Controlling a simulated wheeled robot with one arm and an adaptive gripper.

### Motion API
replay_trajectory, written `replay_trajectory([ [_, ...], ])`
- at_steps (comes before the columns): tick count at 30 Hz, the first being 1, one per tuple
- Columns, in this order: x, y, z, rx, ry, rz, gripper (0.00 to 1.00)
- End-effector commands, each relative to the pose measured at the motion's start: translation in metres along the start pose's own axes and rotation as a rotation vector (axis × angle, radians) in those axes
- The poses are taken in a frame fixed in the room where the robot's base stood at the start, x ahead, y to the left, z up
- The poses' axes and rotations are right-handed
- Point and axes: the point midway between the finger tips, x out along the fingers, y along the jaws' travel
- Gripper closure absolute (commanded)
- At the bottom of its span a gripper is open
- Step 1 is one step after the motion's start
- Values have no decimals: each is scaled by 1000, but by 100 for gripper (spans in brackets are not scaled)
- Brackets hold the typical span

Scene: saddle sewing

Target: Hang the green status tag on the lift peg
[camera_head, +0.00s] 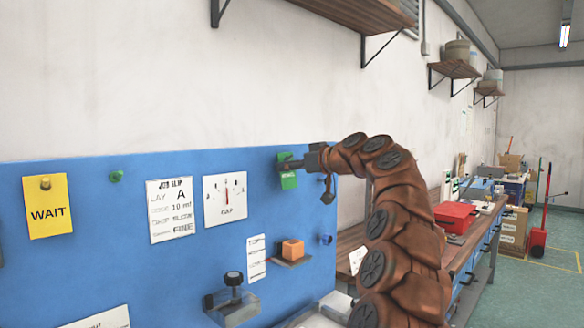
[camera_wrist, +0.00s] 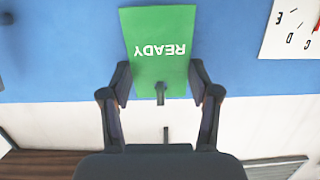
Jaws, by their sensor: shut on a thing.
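The green status tag (camera_head: 288,180) is at the upper right of the blue board in the head view. In the wrist view the tag (camera_wrist: 158,30) reads READY upside down. My gripper (camera_head: 297,164) is shut on its edge, with one finger at each side of the tag in the wrist view (camera_wrist: 159,83). A small dark post (camera_wrist: 160,93) shows at the tag's edge between the fingers; I cannot tell whether it is a peg. A green peg (camera_head: 116,176) on the board is bare. No peg is labelled as the lift peg.
A yellow WAIT tag (camera_head: 47,213) hangs at the board's left. A job slip (camera_head: 171,210) and a gap gauge card (camera_head: 225,199) are between. Below are an orange block (camera_head: 292,249) on a small shelf, a black knob (camera_head: 233,279) and a blue peg (camera_head: 326,239).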

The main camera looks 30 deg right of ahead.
Motion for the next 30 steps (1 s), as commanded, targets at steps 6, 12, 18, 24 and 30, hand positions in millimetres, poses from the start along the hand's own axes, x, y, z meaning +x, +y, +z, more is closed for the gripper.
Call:
replay_trajectory([
  [6, 0, 0, 0, 0, 0, 0, 32],
  [12, 0, 0, 0, 0, 0, 0, 12],
  [18, 0, 0, 0, 0, 0, 0, 9],
  [24, -2, 0, 0, 0, 1, 0, 9],
  [30, -17, 0, -1, 1, 2, 1, 9],
])
